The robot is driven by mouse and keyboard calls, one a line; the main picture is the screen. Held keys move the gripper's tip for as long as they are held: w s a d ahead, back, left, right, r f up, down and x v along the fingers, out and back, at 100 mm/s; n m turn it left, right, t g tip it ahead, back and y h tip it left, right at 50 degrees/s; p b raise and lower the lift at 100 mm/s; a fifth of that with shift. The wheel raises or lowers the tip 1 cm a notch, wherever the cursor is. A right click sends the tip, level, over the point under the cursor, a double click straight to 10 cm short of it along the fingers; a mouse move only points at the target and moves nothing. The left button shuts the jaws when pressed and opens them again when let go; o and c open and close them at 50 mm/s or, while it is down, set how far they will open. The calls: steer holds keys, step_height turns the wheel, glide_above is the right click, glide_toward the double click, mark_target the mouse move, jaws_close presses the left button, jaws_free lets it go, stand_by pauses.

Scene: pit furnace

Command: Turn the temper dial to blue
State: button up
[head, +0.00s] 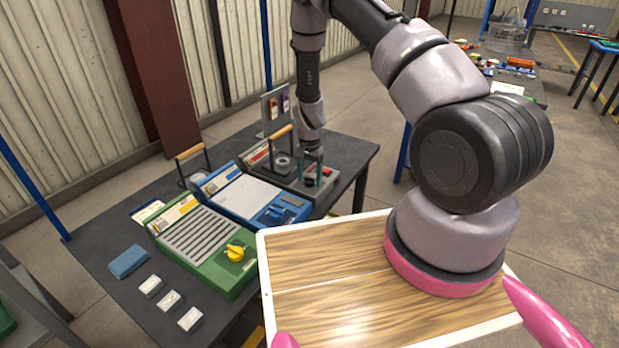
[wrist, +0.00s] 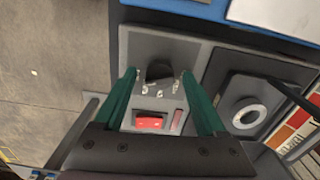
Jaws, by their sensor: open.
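A dark dial (wrist: 158,71) with small light marks along its near side sits on a grey panel of the grey unit (head: 293,178). In the head view the dial (head: 309,183) shows below my gripper (head: 318,170). My gripper is open, its green fingers pointing down at the panel. In the wrist view the fingertips (wrist: 159,75) stand on either side of the dial, with gaps. Whether they reach down to its height is unclear. The marks are too small to read, so its setting cannot be told.
A red rocker switch (wrist: 150,121) sits close to the dial. The grey unit also has a black plate with a pale ring (wrist: 249,116). Beside it stand a blue unit (head: 245,193) and a green unit with a yellow knob (head: 235,251). Several white blocks lie on the dark table.

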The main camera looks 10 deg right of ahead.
step_height(320, 180, up, 11)
stand_by(0.4)
steer(key=s+d+r+n+t+y, duration=0.1)
steer(key=s+r+t, duration=0.15)
steer(key=r, duration=1.15)
steer(key=s+d+r+n+t+y, duration=0.1)
steer(key=s+r, duration=0.3)
steer(key=r, duration=1.1)
steer(key=s+d+r+n+t, duration=0.1)
steer(key=s+d+r+t, duration=0.1)
steer(key=s+r, duration=0.5)
steer(key=s+d+r+n+t, duration=0.1)
steer(key=s+d+r, duration=0.1)
steer(key=s+r, duration=0.5)
steer(key=s, duration=0.6)
steer(key=shift+s+t, duration=0.15)
steer(key=shift+t, duration=0.2)
steer(key=shift+r, duration=0.1)
